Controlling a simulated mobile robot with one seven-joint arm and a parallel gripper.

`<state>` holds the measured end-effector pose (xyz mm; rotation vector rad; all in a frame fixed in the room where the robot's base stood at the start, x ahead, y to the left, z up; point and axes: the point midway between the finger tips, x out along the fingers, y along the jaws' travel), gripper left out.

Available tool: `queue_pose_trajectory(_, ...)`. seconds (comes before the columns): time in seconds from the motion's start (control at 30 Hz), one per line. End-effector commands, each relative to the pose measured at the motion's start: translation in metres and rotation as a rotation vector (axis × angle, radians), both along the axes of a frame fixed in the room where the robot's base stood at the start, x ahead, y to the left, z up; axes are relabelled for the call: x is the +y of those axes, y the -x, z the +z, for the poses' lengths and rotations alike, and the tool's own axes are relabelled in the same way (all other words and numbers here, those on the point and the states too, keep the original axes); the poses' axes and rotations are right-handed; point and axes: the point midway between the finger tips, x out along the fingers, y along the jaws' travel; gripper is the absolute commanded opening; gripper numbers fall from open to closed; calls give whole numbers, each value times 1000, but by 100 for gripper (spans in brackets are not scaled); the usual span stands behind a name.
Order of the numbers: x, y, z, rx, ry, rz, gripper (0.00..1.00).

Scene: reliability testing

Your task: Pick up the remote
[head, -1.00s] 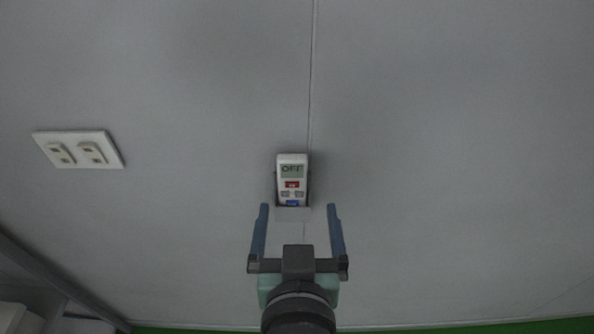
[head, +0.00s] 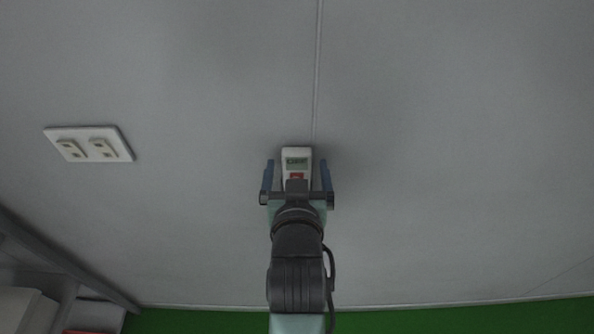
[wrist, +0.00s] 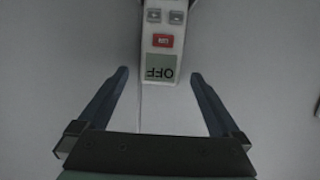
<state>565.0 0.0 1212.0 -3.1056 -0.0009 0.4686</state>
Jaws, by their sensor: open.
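The remote (head: 296,157) is white, with a small display and a red button, and is mounted upright on the grey wall. Its lower part is hidden behind my gripper in the head view. In the wrist view the remote (wrist: 164,40) appears upside down, its display reading OFF. My gripper (head: 297,162) is open, with one blue finger on each side of the remote in the head view. In the wrist view the fingertips of my gripper (wrist: 160,73) lie to either side of the remote's display end, with gaps between. I cannot tell whether the fingers touch the wall.
A white plate with two sockets (head: 90,144) is on the wall to the left. A grey rail (head: 60,255) and a pale box-like object (head: 22,310) are at the lower left. A green surface (head: 430,317) runs along the bottom. The wall around the remote is clear.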

Motion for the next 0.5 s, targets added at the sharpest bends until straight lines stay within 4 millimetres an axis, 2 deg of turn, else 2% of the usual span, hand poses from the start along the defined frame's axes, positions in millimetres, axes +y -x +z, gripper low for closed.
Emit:
queue_pose_trajectory(0.2,0,-21,-4,0,1,0,100)
queue_pose_trajectory(0.5,0,-23,-6,0,1,0,98)
